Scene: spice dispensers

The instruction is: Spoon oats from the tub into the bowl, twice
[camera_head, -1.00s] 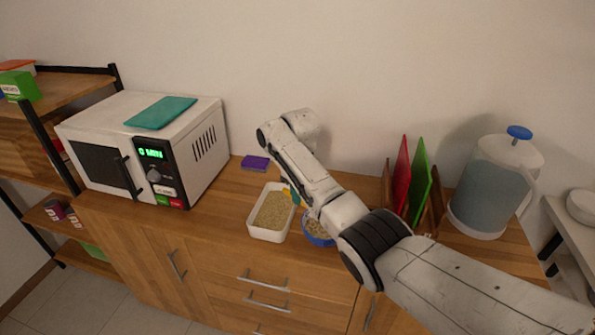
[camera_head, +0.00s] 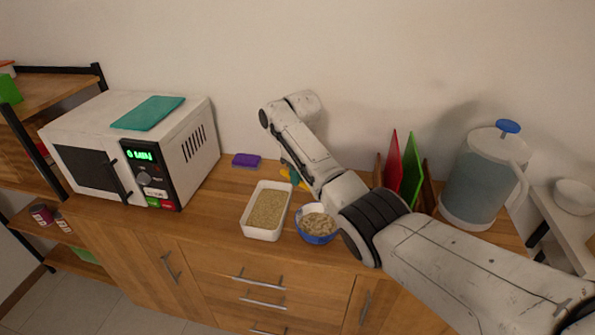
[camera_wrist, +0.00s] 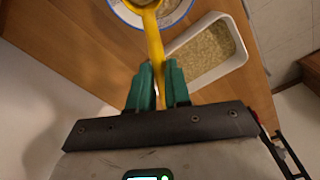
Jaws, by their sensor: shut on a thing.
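The white tub (camera_head: 262,234) of oats stands on the wooden counter, and also shows in the wrist view (camera_wrist: 205,77). The blue bowl (camera_head: 318,240) stands just right of it with pale oats inside. It shows at the top edge of the wrist view (camera_wrist: 186,13), partly cut off. My gripper (camera_wrist: 158,88) has green fingers shut on the handle of a yellow spoon (camera_wrist: 154,45). The spoon's head reaches over the bowl; whether it holds oats is unclear. In the head view my gripper (camera_head: 292,178) is partly hidden behind my arm, behind the tub and bowl.
A microwave (camera_head: 90,165) with a teal board (camera_head: 148,113) on top stands left. A purple block (camera_head: 246,160) lies behind the tub. Red (camera_head: 392,160) and green (camera_head: 412,182) boards in a rack and a large blue-lidded jug (camera_head: 480,180) stand right.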

